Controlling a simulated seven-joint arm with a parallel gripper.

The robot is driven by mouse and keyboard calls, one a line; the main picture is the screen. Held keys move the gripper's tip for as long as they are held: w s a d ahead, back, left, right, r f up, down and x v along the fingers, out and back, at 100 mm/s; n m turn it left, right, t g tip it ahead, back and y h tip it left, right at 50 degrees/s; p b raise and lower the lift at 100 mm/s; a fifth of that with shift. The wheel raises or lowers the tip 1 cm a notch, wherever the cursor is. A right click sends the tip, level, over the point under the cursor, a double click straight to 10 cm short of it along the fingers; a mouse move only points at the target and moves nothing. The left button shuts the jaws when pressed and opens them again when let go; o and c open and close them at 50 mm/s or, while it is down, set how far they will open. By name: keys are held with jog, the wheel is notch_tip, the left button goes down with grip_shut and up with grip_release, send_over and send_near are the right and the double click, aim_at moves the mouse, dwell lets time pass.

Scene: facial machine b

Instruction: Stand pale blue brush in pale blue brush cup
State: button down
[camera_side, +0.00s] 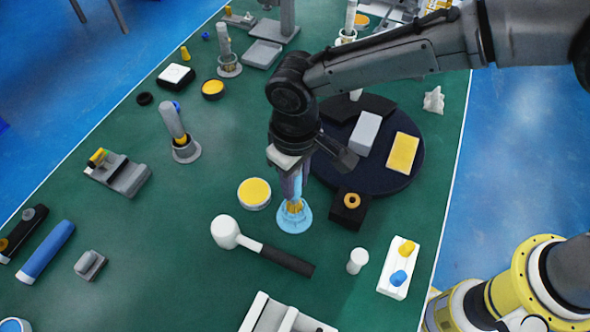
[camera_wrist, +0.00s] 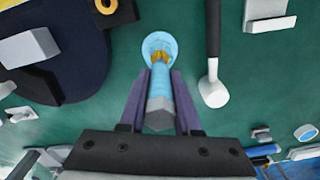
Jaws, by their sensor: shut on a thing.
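My gripper (camera_side: 292,192) is shut on the pale blue brush (camera_wrist: 160,95), with a purple finger on each side of its handle. It holds the brush roughly upright, handle end up and orange-yellow bristles down. The pale blue brush cup (camera_side: 293,222) stands on the green table directly below. It also shows in the wrist view (camera_wrist: 152,42). The bristles overlap the cup and appear to be within it; how deep they sit, I cannot tell. In the side view the fingers hide most of the handle.
A yellow-topped round jar (camera_side: 254,193) is left of the cup. A white-headed mallet (camera_side: 262,245) lies in front. A black block with an orange ring (camera_side: 349,210) and a dark round tray (camera_side: 412,172) are to the right. Another brush stands in a grey cup (camera_side: 187,151) at left.

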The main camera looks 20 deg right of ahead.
aim_at(295, 193)
jog(key=shift+f, duration=2)
jog(key=shift+f, duration=0.3)
jog(key=c, duration=0.5)
grip_release()
jog(key=shift+c, duration=0.2)
notch_tip(295, 193, up, 14)
jog(key=shift+f, duration=0.1)
